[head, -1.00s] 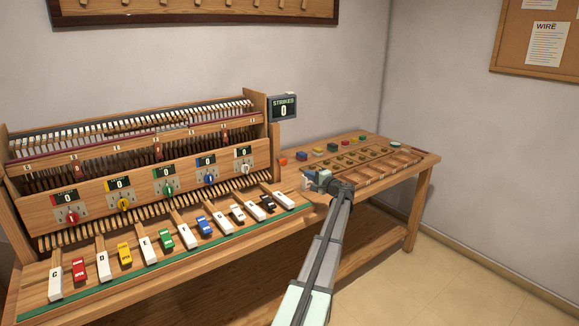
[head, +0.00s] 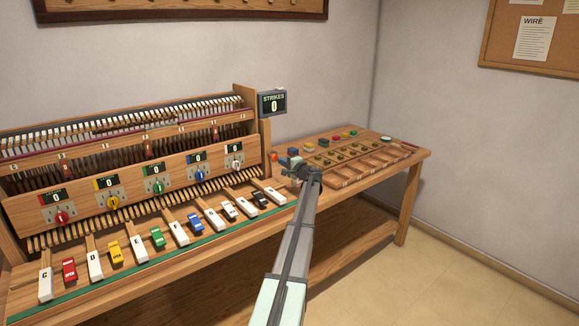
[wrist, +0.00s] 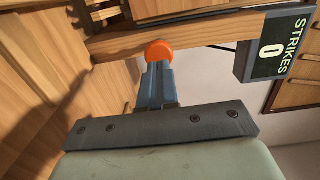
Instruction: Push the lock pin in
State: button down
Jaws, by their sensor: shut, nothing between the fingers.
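An orange round-headed pin (head: 274,157), which I take to be the lock pin, sits at the right end of the piano's wooden case. In the wrist view its orange head (wrist: 159,50) shows directly ahead of my fingertips, against the wooden case. My gripper (head: 285,161) is shut and empty, just right of the pin in the head view. In the wrist view the blue-grey fingers of my gripper (wrist: 156,72) are together and point at the pin. I cannot tell whether they touch it. The pin's shaft is hidden.
A strikes display (head: 272,103) reading 0 stands above the case's right end. Labelled keys (head: 160,238) and coloured knobs (head: 155,187) lie left. A wooden tray (head: 358,158) with parts lies right on the bench. The floor (head: 450,270) on the right is clear.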

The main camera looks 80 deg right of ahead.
aim_at(276, 157)
jog(key=shift+x, duration=1)
jog(key=shift+x, duration=1.6)
jog(key=shift+r, duration=0.1)
jog(key=v, duration=1.4)
jog(key=shift+s, duration=0.2)
jog(key=shift+a, duration=0.1)
